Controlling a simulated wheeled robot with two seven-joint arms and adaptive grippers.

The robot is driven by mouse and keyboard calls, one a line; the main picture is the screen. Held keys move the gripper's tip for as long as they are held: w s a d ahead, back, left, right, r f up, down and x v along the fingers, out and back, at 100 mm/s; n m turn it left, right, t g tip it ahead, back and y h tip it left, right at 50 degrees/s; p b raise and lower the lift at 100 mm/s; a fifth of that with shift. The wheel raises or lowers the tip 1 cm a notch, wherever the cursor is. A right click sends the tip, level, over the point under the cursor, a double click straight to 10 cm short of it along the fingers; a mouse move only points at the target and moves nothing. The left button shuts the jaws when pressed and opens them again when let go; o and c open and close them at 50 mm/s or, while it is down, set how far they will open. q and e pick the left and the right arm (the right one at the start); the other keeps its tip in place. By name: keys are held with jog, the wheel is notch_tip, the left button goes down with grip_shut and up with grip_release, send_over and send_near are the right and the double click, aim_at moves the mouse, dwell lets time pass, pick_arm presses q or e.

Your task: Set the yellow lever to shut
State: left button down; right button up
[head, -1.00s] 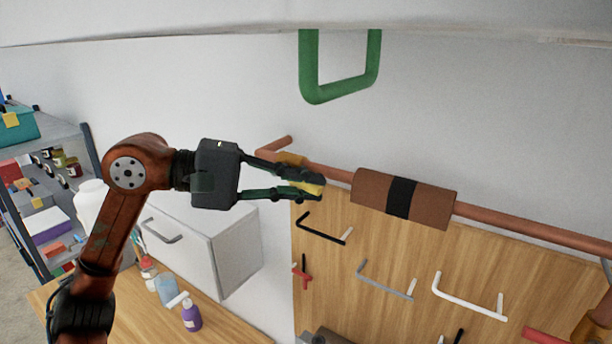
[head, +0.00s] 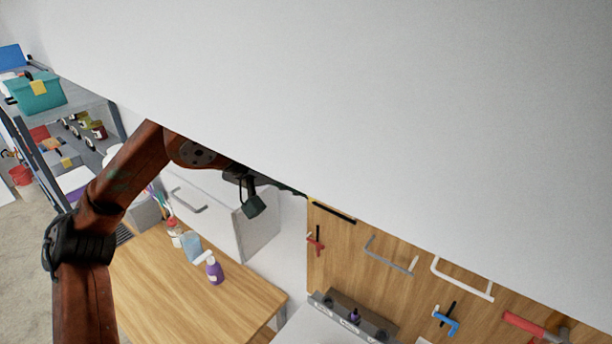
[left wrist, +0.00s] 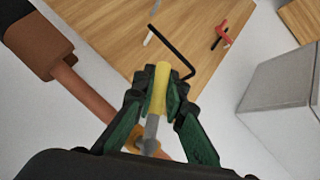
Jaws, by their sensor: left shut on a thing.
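The yellow lever (left wrist: 162,76) shows in the left wrist view. It has a yellow grip on a grey metal stem, which runs down to an orange-yellow valve body (left wrist: 146,146) on a copper pipe (left wrist: 88,98). My left gripper (left wrist: 158,98) is shut on the yellow grip, with a dark green finger on each side and the grip's end sticking out past the fingertips. In the head view a large white surface (head: 380,90) hides the lever, the pipe and most of my left gripper. My right gripper is in neither view.
A wooden pegboard (head: 400,285) with several tools hangs below the white surface. A grey cabinet (left wrist: 285,88) is beside it. A wooden worktop (head: 180,290) holds a purple bottle (head: 213,270). A shelf rack (head: 90,105) stands at the left.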

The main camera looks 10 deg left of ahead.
pick_arm(q)
jog(key=shift+w+a+f+m+t+y+p, duration=0.1)
jog(key=shift+w+a+m+t+y+p, duration=0.15)
jog(key=shift+a+m+t+y+p, duration=0.55)
jog(key=shift+w+a+f+m+y+p, duration=0.15)
jog(key=shift+w+a+m+y, duration=0.1)
jog(key=shift+y, duration=0.35)
jog(key=shift+w+a+m+y+p, duration=0.15)
jog(key=shift+a+y, duration=0.1)
jog(key=shift+y, duration=0.35)
jog(key=c, duration=2)
grip_release()
jog(key=shift+f, duration=0.1)
jog(key=shift+o, duration=0.2)
